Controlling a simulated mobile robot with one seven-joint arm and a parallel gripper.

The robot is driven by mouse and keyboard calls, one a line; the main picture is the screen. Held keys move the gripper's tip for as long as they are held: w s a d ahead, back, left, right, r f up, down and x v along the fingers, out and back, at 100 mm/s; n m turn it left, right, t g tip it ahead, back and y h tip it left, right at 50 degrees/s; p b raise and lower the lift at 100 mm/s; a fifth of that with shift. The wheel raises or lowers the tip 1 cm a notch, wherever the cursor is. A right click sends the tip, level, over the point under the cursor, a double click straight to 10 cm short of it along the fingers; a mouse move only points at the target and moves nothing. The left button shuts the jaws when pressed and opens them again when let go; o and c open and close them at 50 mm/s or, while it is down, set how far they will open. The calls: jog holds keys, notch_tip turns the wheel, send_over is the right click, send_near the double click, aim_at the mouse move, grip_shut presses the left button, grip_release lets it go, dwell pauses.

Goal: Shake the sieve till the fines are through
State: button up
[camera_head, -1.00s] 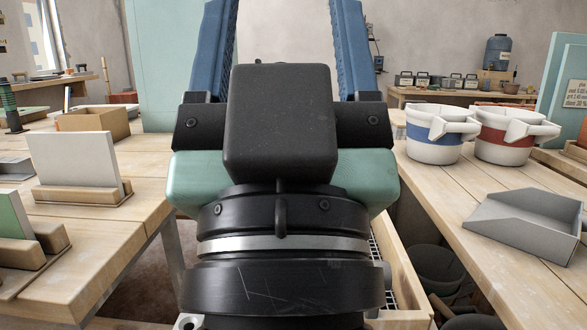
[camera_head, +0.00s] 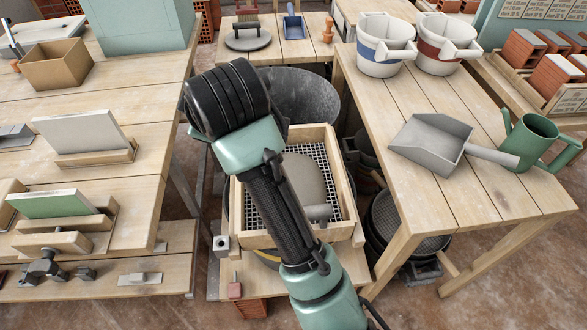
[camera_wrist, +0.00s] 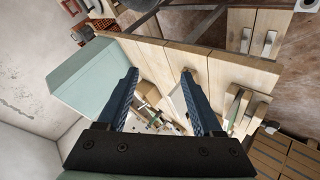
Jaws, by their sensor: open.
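The sieve (camera_head: 336,147) is a square wooden frame with a wire mesh floor, in the middle of the head view. A smooth grey-beige mound (camera_head: 303,178) lies on the mesh; whether it is loose material is unclear. My arm crosses in front of the sieve and hides part of its mesh and left side. A round container (camera_head: 266,258) shows partly beneath the frame. My gripper (camera_wrist: 160,72) shows in the wrist view with its two blue fingers apart and nothing between them. In the head view its fingers are hidden behind my wrist, up and left of the sieve.
A dark bucket (camera_head: 304,95) stands behind the sieve. The left bench (camera_head: 120,105) holds a cardboard box (camera_head: 57,64) and upright panels.

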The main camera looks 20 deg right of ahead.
jog(key=s+d+f+n+g+h+p, duration=0.1)
jog(key=s+d+f+n+g+p, duration=0.2)
jog(key=s+d+g+p, duration=0.85)
jog(key=shift+t, duration=0.75)
jog(key=f+b, duration=0.2)
jog(key=f, duration=0.1)
jog(key=s+f+b, duration=0.1)
jog(key=f+b, duration=0.2)
jog(key=f, duration=0.1)
jog(key=a+f+b, duration=0.1)
jog(key=f+b, duration=0.1)
jog(key=f, duration=0.1)
jog(key=shift+s+f, duration=0.2)
jog(key=shift+s, duration=0.1)
jog(key=shift+d+f, duration=0.1)
jog(key=shift+f, duration=1.15)
grip_shut()
